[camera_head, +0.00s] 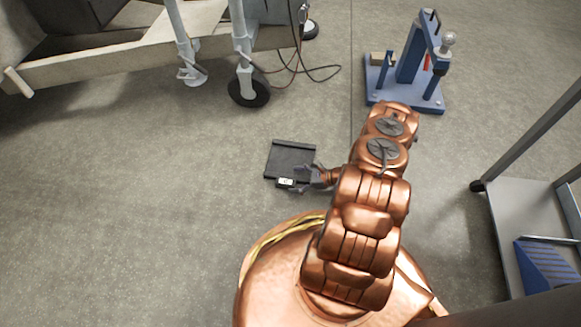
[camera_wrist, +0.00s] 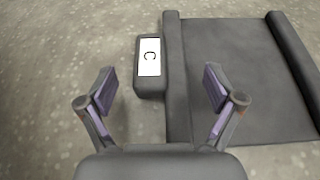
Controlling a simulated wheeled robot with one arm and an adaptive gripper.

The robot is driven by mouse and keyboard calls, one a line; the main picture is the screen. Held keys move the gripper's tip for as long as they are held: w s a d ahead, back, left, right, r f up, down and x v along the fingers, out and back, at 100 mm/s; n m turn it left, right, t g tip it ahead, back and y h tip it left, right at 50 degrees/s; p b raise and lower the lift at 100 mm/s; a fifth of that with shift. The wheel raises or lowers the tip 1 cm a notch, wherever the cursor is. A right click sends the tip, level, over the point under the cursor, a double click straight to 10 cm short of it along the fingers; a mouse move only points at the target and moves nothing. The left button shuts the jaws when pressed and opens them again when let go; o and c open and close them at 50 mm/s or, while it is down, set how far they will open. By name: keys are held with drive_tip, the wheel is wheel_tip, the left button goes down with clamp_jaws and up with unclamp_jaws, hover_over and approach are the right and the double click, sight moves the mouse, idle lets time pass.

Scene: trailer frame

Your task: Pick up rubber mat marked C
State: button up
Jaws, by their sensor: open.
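The rubber mat marked C (camera_head: 290,157) is a dark, flat rectangle lying on the floor left of my arm. Its right side has a raised, rolled edge in the wrist view (camera_wrist: 235,70). A small dark block on its left edge bears a white label with a black C (camera_wrist: 149,57). My gripper (camera_wrist: 160,88) is open and empty, its two fingers on either side of the block's near end in the picture. In the head view my gripper (camera_head: 307,179) is by the mat's near edge. I cannot tell the height between fingers and block.
A blue stand (camera_head: 409,65) is on the floor beyond my arm. A trailer frame (camera_head: 120,55) with a jack leg and wheel (camera_head: 248,87) and loose cables stands at upper left. A grey cart (camera_head: 520,215) is at the right. The floor left of the mat is clear.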

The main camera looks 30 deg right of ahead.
drive_tip(key=shift+b+x, duration=0.4)
drive_tip(key=shift+x, duration=0.95)
drive_tip(key=c, duration=1.7)
drive_tip(key=shift+o, duration=0.2)
